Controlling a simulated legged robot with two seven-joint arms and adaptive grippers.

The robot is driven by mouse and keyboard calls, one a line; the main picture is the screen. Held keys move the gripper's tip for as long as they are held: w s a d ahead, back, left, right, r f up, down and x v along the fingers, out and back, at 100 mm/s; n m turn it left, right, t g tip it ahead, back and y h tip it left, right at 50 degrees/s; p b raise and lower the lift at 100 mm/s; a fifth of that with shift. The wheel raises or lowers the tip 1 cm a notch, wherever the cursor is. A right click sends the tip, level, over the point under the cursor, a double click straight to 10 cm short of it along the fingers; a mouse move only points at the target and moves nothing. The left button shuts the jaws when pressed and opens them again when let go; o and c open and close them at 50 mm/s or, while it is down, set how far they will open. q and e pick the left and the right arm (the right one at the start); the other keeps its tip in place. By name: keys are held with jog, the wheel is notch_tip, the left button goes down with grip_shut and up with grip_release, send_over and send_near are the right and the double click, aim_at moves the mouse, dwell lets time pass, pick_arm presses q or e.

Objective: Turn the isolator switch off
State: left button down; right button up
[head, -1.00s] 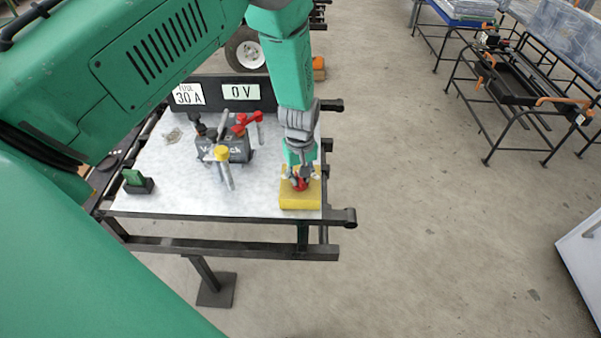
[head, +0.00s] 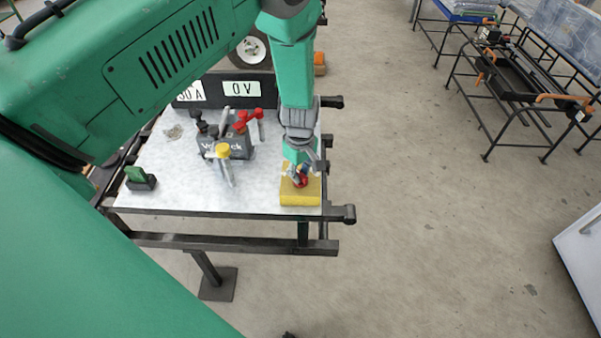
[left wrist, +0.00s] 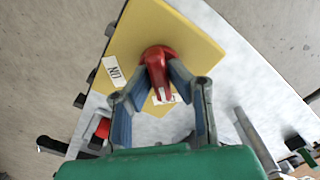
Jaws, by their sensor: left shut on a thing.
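The isolator switch is a yellow box (head: 300,197) at the front right corner of the white tabletop, with a red knob (head: 300,181) on top. In the left wrist view the red knob (left wrist: 158,62) sits between the fingers of my left gripper (left wrist: 161,80), which is shut on it. A white mark on the knob points toward a partly hidden label at the near side of the yellow face (left wrist: 188,45). An "ON" label (left wrist: 115,72) shows upside down at the left. In the head view my left gripper (head: 301,174) comes down from above. My right gripper is not in view.
A grey battery (head: 238,146) with a red clamp (head: 246,120) and a yellow-capped terminal (head: 222,150) stands left of the switch. A small green-and-black block (head: 140,178) is at the left. A "0 V" display (head: 241,89) stands behind.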

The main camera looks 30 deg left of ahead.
aim_at(301, 173)
pick_arm(q)
jog(key=c, duration=1.5)
grip_release()
jog(key=shift+d, duration=0.1)
jog(key=shift+c, duration=0.2)
jog(key=shift+r, duration=0.1)
notch_tip(301, 173, up, 12)
jog(key=shift+w, duration=0.1)
